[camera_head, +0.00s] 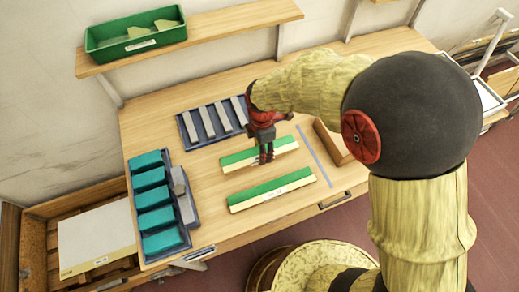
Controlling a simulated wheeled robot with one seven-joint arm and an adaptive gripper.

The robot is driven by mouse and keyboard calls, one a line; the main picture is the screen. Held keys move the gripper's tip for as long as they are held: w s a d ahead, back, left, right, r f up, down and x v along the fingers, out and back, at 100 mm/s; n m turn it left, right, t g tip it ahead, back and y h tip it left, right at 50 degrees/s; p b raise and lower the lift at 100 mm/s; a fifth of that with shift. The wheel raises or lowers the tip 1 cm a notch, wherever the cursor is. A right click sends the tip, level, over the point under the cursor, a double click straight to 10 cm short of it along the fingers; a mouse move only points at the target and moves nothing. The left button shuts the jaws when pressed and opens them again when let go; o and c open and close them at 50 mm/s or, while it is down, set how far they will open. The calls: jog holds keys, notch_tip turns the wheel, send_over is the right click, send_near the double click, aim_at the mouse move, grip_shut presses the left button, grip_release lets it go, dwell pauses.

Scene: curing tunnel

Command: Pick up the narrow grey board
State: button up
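A thin grey strip (315,156) lies flat on the wooden table, right of the green-topped boards. Several light grey bars (208,122) lie side by side in a dark blue tray (184,130) at the back. Another grey piece (180,181) sits in the left tray beside the teal blocks. I cannot tell for sure which of these is the narrow grey board. My gripper (267,158) points down over the rear green-topped board (238,159), left of the thin strip. Its fingers look close together and hide part of that board. Contact and finger gap are unclear.
A front green-topped board (272,190) lies nearer the table edge. A brown block (333,142) stands right of the strip. Teal blocks (157,219) fill the left tray. A green bin (136,44) sits on the shelf (225,27) above. The table's back right is clear.

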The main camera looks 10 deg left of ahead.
jog(key=s+d+r+p, duration=0.2)
jog(key=s+d+r, duration=0.6)
jog(key=s, duration=0.1)
jog(key=shift+s+d+r, duration=0.25)
jog(key=shift+s+d, duration=0.05)
dwell(0.3)
